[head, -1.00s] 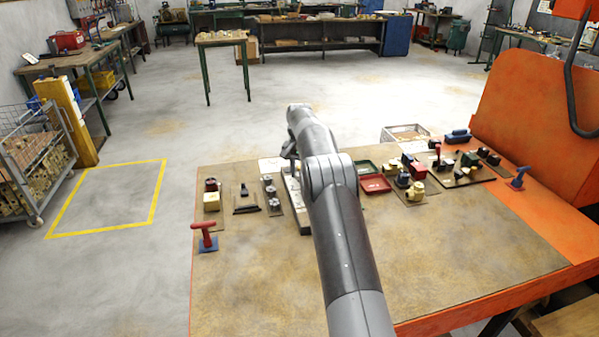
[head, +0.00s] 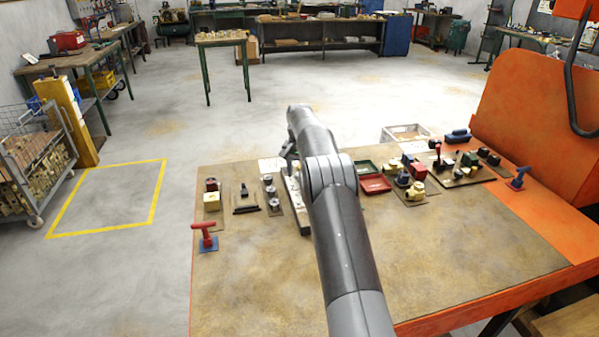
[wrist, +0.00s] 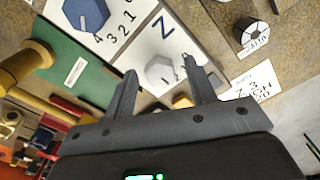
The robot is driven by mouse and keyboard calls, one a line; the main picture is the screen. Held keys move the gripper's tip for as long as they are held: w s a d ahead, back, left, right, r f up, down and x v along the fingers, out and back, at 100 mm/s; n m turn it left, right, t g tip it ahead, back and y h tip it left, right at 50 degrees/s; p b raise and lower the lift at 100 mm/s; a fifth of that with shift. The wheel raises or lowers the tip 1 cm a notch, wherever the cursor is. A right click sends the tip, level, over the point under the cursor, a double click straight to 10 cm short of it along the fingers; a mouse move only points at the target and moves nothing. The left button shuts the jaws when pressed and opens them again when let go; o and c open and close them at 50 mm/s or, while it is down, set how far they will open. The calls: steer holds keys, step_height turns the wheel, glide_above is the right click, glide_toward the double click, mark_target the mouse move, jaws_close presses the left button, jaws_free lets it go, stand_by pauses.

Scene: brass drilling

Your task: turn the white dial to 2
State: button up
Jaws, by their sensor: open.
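The white dial (wrist: 160,73) is a pale hexagonal knob on a white plate with a large black letter, in the wrist view. My gripper (wrist: 160,66) is open, with one fingertip at each side of the dial in the picture. I cannot tell whether either finger touches it. The dial's scale is mostly hidden by the right finger, so its setting cannot be read. A blue hexagonal dial (wrist: 87,14) with a numbered scale sits beside it at upper left. In the head view my arm hides the dial and most of the gripper.
A green panel (wrist: 85,85) with a yellow knob lies left in the wrist view. A round black-and-white knob (wrist: 250,32) sits at upper right.

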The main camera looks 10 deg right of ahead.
step_height(320, 180, up, 11)
stand_by(0.6)
steer(key=s+a+r+n+t, duration=0.1)
steer(key=s+a+r, duration=0.1)
steer(key=s+r, duration=0.8)
steer(key=s+a+r+n+t, duration=0.2)
steer(key=s+r, duration=0.6)
steer(key=s, duration=0.5)
steer(key=s+a+f+n+t, duration=0.1)
steer(key=s+a+f, duration=0.1)
steer(key=s, duration=1.4)
steer(key=s+f+n+t, duration=0.1)
steer(key=s+f+n, duration=0.1)
steer(key=s+f, duration=0.7)
steer(key=s+a, duration=0.1)
steer(key=s, duration=0.4)
steer(key=shift+s+f+t, duration=0.2)
steer(key=shift+f+t, duration=0.05)
steer(key=shift+t, duration=0.05)
